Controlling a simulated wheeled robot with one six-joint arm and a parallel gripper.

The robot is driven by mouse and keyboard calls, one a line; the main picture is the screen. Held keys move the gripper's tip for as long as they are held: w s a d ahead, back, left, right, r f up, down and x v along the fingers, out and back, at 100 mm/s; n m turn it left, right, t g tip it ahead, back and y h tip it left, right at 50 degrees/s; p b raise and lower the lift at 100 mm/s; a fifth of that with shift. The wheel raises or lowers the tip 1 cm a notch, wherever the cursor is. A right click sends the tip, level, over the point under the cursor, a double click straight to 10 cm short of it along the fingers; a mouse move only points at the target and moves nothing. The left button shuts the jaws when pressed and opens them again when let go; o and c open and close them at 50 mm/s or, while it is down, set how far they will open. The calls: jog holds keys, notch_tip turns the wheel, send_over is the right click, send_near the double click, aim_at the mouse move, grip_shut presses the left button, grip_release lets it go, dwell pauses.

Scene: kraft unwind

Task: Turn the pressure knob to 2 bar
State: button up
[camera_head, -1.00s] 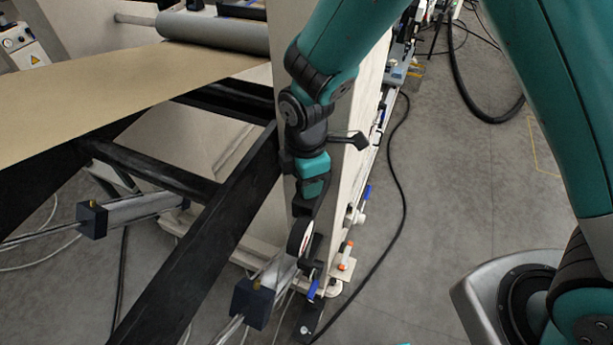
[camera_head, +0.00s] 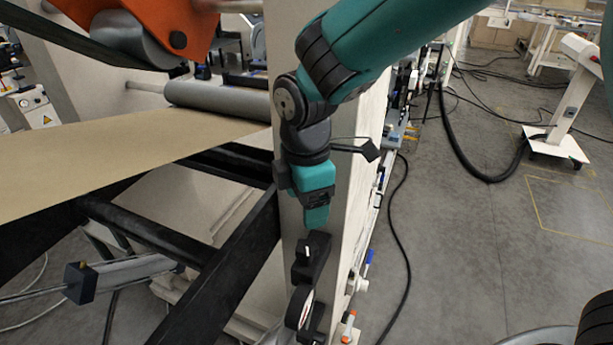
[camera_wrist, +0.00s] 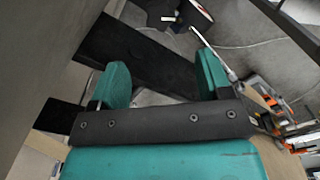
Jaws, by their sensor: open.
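A black panel fitting (camera_head: 312,258) with a small white mark, which looks like the pressure knob, is on the narrow end of the cream machine frame. A round white-faced gauge (camera_head: 306,308) sits just below it, seen nearly edge-on, so I cannot read it. My gripper (camera_head: 317,218) is above the fitting, apart from it and pointing down. In the wrist view my gripper (camera_wrist: 164,80) has its two teal fingers spread with nothing between them. The knob is not clearly visible there.
A black beam (camera_head: 225,270) runs left of the fitting. The brown paper web (camera_head: 110,150) and a grey roller (camera_head: 218,100) lie further left. A black cable (camera_head: 400,230) lies on the floor to the right, where the floor is mostly open.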

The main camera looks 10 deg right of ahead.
notch_tip(320, 180, up, 6)
jog(key=shift+b, duration=0.3)
jog(key=shift+r, duration=0.1)
